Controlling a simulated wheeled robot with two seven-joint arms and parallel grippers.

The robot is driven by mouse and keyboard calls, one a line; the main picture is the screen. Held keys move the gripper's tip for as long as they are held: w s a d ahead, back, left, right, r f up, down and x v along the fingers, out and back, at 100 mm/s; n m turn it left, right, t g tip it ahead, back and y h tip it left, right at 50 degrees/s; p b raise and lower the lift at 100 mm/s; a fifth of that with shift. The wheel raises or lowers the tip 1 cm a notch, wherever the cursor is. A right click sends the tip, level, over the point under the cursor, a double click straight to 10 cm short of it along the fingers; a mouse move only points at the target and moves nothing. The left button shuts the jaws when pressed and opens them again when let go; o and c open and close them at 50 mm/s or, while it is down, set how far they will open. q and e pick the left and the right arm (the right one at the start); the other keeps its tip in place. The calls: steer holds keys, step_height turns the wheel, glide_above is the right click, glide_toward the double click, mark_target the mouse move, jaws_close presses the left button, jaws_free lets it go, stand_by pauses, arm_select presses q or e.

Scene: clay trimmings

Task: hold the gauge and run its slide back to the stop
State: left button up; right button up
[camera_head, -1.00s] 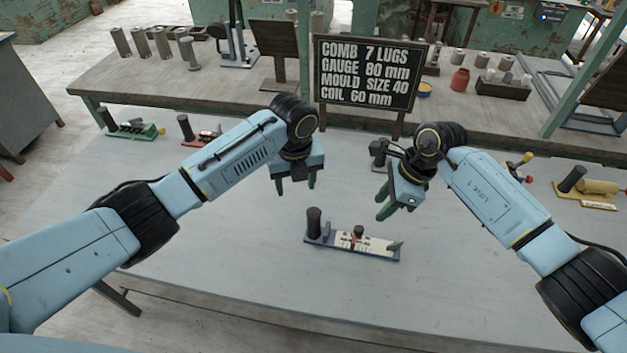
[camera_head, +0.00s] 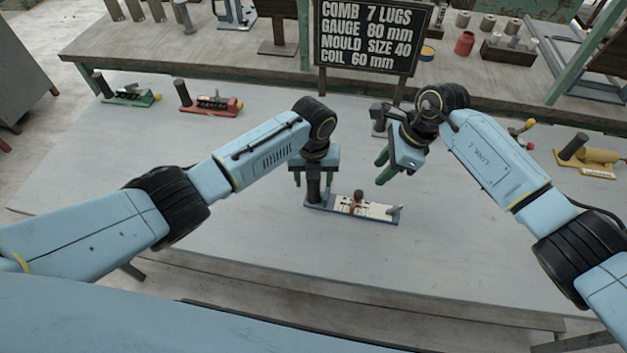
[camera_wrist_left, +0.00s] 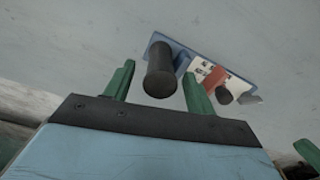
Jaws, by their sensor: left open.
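The gauge (camera_head: 337,206) lies flat on the grey table, a blue base with a white marked scale. A black upright handle (camera_head: 313,190) stands at its left end, and a dark-knobbed slide with a red part (camera_head: 357,203) sits near mid-scale. A grey pointed piece (camera_head: 394,210) is at the right end. My left gripper (camera_head: 313,180) is open above the handle. In the left wrist view the handle (camera_wrist_left: 160,72) appears between its fingertips (camera_wrist_left: 159,70), not gripped. My right gripper (camera_head: 381,168) is open and empty, above the table behind the gauge.
A sign (camera_head: 370,35) reads "GAUGE 80 mm". A red device (camera_head: 212,105) and a green one (camera_head: 128,97) stand at the back left, a yellow one (camera_head: 597,160) at the right. The table in front of the gauge is clear.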

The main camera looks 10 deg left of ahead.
arm_select(q)
steer(key=shift+f, duration=0.95)
